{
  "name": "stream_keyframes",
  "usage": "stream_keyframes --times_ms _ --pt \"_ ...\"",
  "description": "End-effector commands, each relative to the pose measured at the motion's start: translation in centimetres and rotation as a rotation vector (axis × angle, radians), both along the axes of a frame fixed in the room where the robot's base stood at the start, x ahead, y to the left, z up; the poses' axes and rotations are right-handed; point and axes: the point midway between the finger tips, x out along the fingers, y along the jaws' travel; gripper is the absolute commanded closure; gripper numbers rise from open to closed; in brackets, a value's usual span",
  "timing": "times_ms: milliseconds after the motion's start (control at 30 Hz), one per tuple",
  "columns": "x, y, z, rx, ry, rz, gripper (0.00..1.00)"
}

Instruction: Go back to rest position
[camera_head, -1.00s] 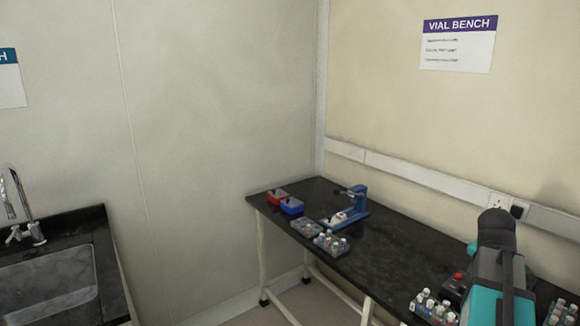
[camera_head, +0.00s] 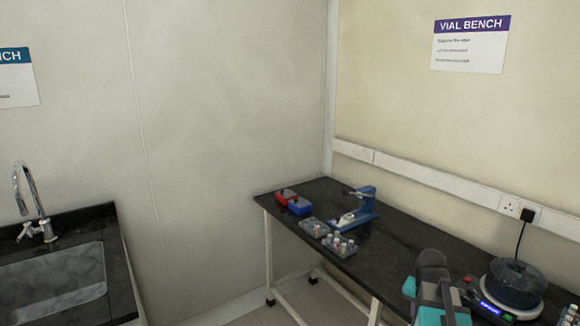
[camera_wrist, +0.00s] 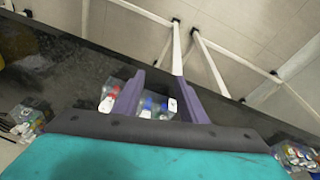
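My gripper (camera_wrist: 158,80) shows in the wrist view with its two purple fingers spread apart and nothing between their tips. Past the fingers, a clear rack of vials (camera_wrist: 150,105) with red, blue and white tops lies on the dark bench. In the head view my arm (camera_head: 435,290) is over the near part of the vial bench (camera_head: 395,235), at the lower right. My gripper's fingers cannot be made out in that view.
A round dark machine (camera_head: 514,282) with a lit panel stands right of my arm. Farther back are vial racks (camera_head: 340,245), a blue press (camera_head: 360,205), and red (camera_head: 286,195) and blue (camera_head: 300,206) boxes. A sink (camera_head: 55,280) is at left.

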Motion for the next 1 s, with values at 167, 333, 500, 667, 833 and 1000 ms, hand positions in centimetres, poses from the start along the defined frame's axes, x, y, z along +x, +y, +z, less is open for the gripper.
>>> stream_keyframes --times_ms 167,333,500,667,833,1000 --pt "0.5 4.8 -4.1 0.028 0.038 0.141 0.62" --pt "0.4 9.4 -7.9 0.054 0.072 0.274 0.62" --pt "-0.3 14.4 -11.9 0.082 0.108 0.417 0.62" --pt "-1.6 18.8 -15.4 0.108 0.141 0.549 0.62" --pt "-3.1 22.4 -18.3 0.129 0.168 0.660 0.62" --pt "-4.6 25.1 -20.5 0.147 0.192 0.747 0.62"
